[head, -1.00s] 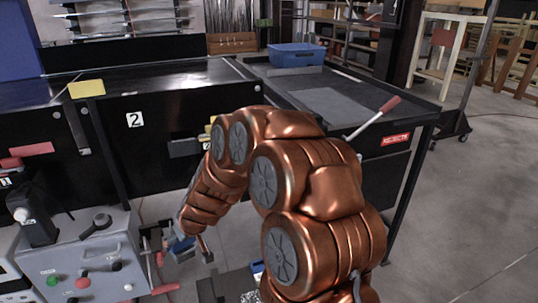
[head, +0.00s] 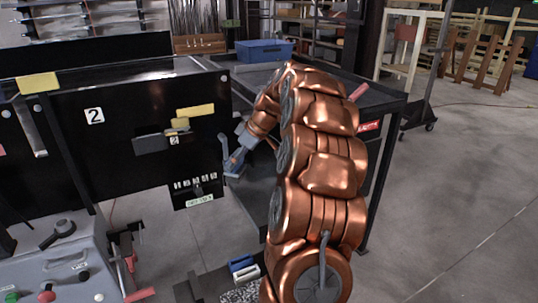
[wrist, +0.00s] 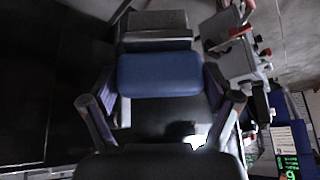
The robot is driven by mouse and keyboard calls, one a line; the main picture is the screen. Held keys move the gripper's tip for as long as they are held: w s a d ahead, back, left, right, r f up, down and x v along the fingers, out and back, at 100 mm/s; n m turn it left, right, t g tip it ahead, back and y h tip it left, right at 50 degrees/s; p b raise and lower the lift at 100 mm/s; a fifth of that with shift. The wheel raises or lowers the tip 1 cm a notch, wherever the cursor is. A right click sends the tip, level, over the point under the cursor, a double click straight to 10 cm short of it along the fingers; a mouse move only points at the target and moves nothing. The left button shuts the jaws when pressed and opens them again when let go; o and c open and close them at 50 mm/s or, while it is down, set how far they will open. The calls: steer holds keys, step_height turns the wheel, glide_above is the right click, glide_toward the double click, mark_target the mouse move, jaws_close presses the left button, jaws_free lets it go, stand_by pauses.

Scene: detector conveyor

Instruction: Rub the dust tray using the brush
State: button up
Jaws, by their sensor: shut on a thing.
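No contact between the brush and the patch shows.
A blue and a white item (head: 243,268) lie beside the speckled patch. The black machine (head: 110,120) bears a 2 label. A grey control box (head: 60,265) stands at lower left. A dark table (head: 385,105) with a blue bin (head: 264,51) is behind my arm. Open floor lies right.

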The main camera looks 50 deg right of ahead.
steer(key=s+d+r, duration=0.2)
steer(key=s+d, duration=0.5)
steer(key=shift+n, duration=0.3)
steer(key=shift+w+f, duration=0.15)
steer(key=shift+f, duration=1)
steer(key=shift+w+f, duration=0.1)
steer(key=shift+f, duration=1.05)
